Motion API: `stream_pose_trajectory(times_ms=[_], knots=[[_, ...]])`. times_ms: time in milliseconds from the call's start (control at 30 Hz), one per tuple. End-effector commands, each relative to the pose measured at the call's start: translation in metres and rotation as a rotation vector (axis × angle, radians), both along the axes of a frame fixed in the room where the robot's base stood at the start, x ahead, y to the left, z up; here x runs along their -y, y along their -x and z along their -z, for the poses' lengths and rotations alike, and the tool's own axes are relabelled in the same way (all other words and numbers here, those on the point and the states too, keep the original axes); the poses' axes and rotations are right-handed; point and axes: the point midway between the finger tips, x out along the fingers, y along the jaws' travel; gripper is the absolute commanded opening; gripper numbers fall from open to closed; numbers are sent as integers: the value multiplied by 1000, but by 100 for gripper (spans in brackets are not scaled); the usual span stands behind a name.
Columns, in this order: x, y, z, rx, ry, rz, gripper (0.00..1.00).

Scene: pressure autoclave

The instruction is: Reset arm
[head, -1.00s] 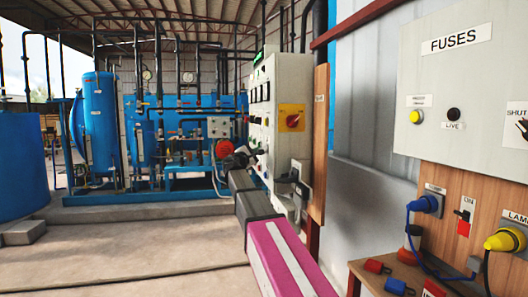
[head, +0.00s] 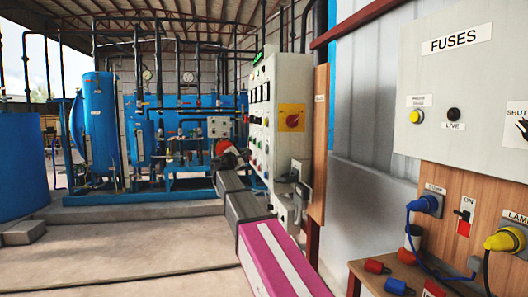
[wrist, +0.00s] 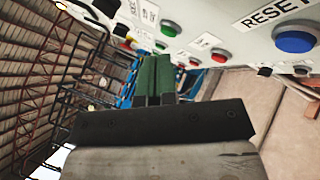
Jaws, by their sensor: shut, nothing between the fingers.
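My arm reaches forward from the bottom of the head view, beside the light control panel (head: 290,85). In the wrist view my gripper (wrist: 154,72) has its green fingers together with nothing between them. It is close to the panel face, below a row of buttons. In the wrist view a blue button (wrist: 294,38) under a RESET label (wrist: 276,10) is at the upper right, apart from the fingers. In the head view the gripper's fingertips are hard to make out.
The wrist view shows a red button (wrist: 220,56) and a green button (wrist: 168,28) near the fingers. The head view shows a fuse box (head: 463,80), plugs on a wooden board, and blue tanks (head: 98,120) behind. The concrete floor (head: 130,245) is open at left.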

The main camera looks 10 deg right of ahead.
Motion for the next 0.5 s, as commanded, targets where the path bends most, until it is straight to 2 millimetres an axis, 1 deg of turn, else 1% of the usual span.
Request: stream_pose_trajectory(times_ms=[267, 333, 367, 433, 467, 500], knots=[[0, 0, 1, -1, -2, 0, 0], [3, 2, 8, -4, -19, 0, 0], [5, 4, 15, -8, -35, -1, 0], [12, 9, 37, -18, -93, 1, 0], [16, 13, 51, -23, -129, 3, 0], [22, 18, 72, -33, -182, 7, 0]])
